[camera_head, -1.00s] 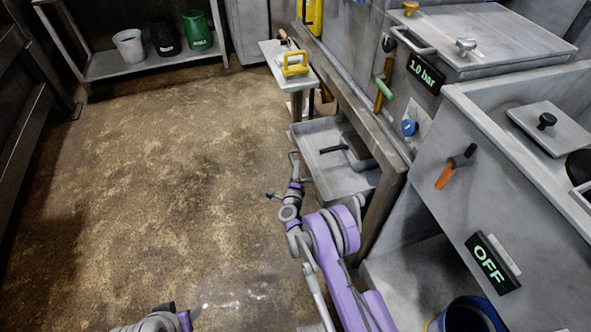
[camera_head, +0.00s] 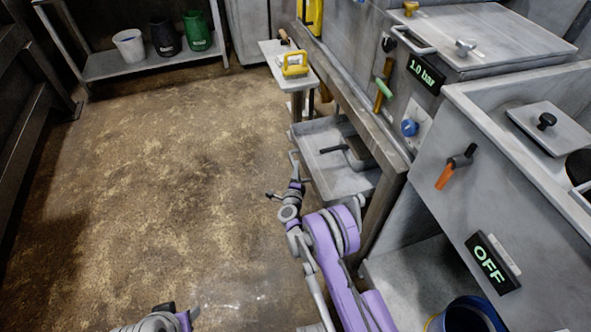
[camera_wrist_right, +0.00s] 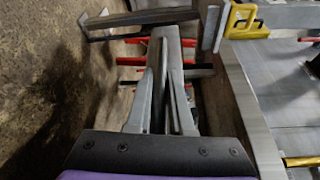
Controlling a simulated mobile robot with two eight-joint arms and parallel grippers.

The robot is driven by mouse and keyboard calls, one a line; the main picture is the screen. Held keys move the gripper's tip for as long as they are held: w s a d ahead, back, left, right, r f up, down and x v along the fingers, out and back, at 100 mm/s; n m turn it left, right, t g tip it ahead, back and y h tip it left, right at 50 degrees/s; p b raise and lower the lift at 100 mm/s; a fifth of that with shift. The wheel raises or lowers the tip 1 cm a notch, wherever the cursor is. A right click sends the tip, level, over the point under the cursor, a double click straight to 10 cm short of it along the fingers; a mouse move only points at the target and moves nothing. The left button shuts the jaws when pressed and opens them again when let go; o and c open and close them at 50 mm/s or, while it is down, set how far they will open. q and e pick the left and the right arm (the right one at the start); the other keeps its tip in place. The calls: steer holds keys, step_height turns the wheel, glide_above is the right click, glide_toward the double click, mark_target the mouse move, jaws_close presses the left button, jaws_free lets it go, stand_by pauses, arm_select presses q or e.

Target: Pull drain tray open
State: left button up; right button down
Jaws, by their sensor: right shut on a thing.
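The drain tray (camera_head: 341,182) is a shallow grey metal tray. It sticks out to the left from under the compactor bench in the head view. Its bar handle (camera_head: 293,158) is on its left side. My right gripper (camera_head: 295,182) is at this handle and shut on it. In the wrist view the fingers of my right gripper (camera_wrist_right: 165,45) are close together, by a grey bar (camera_wrist_right: 140,19); the exact contact is hard to see. My left gripper (camera_head: 178,312) shows only in part at the bottom edge, away from the tray, and its opening is unclear.
A small side table (camera_head: 276,50) with a yellow-handled tool (camera_head: 295,64) stands beyond the tray. A black-handled pan (camera_head: 356,153) is in or above the tray. A blue bucket (camera_head: 468,318) stands at the lower right. The floor left of the tray is clear.

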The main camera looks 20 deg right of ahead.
steer(key=shift+a, duration=0.1)
stand_by(0.4)
steer(key=a+b, duration=0.5)
steer(key=a, duration=1)
steer(key=shift+s+b, duration=0.25)
steer(key=shift+b, duration=0.05)
steer(key=c, duration=0.8)
jaws_free()
steer(key=p+v, duration=0.1)
steer(key=v, duration=0.9)
steer(key=shift+s, duration=0.35)
